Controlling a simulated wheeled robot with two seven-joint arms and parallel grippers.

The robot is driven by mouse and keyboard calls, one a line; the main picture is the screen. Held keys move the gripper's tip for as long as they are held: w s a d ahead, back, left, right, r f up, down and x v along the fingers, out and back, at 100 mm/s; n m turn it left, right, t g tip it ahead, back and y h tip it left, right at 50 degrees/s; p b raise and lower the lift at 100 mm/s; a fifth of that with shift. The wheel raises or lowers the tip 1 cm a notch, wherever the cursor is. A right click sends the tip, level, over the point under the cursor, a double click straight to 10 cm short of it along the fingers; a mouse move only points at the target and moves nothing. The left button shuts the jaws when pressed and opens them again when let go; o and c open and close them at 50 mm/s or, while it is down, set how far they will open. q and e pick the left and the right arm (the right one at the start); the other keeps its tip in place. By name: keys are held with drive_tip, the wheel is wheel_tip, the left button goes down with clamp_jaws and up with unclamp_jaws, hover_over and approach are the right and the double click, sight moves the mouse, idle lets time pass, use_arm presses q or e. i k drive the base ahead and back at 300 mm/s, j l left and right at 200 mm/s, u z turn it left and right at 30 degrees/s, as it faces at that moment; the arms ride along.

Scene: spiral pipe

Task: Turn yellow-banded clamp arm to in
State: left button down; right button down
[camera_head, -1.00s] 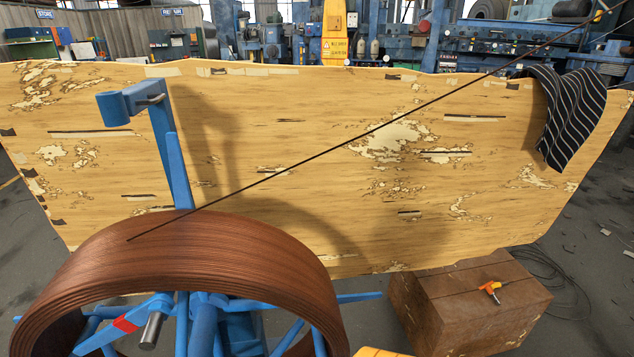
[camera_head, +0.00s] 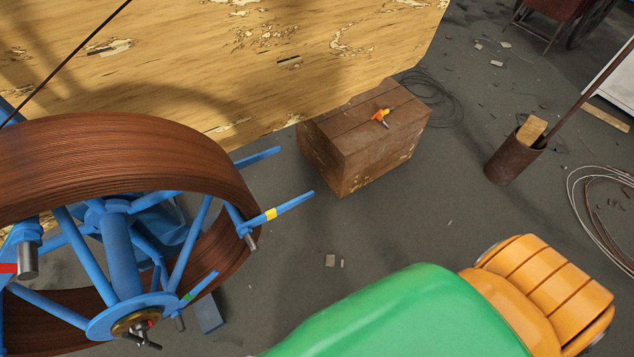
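The yellow-banded clamp arm (camera_head: 290,204) is a blue bar on the right side of the spool, with a yellow band partway along it and a grey pin near its inner end. Its free end points outward, up and right, past the rim of the brown coil (camera_head: 120,150). The coil sits around the blue spoked frame (camera_head: 118,250) at the left. No gripper fingertips show in this view.
A brown wooden crate (camera_head: 345,155) with an orange-handled tool (camera_head: 381,115) on it stands beyond the clamp arm. A large wooden panel (camera_head: 330,70) stands behind. A rusty cylinder (camera_head: 515,160) stands at the right. The floor between is mostly clear.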

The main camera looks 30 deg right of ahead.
sight(271, 213)
drive_tip(key=z, duration=0.25)
drive_tip(key=i+l+u, duration=0.2)
drive_tip(key=l+u, duration=0.2)
drive_tip(key=i+l+u, duration=0.15)
drive_tip(key=l+u, duration=0.25)
drive_tip(key=l, duration=0.2)
drive_tip(key=l+u, duration=0.45)
drive_tip(key=l, duration=0.15)
drive_tip(key=l+u, duration=0.4)
drive_tip(key=l, duration=0.2)
drive_tip(key=l+u, duration=0.4)
drive_tip(key=l, duration=0.2)
drive_tip(key=k+l+u, duration=0.25)
drive_tip(key=l+u, duration=0.15)
drive_tip(key=k+l+u, duration=0.25)
drive_tip(key=l+u, duration=0.15)
drive_tip(key=l, duration=0.15)
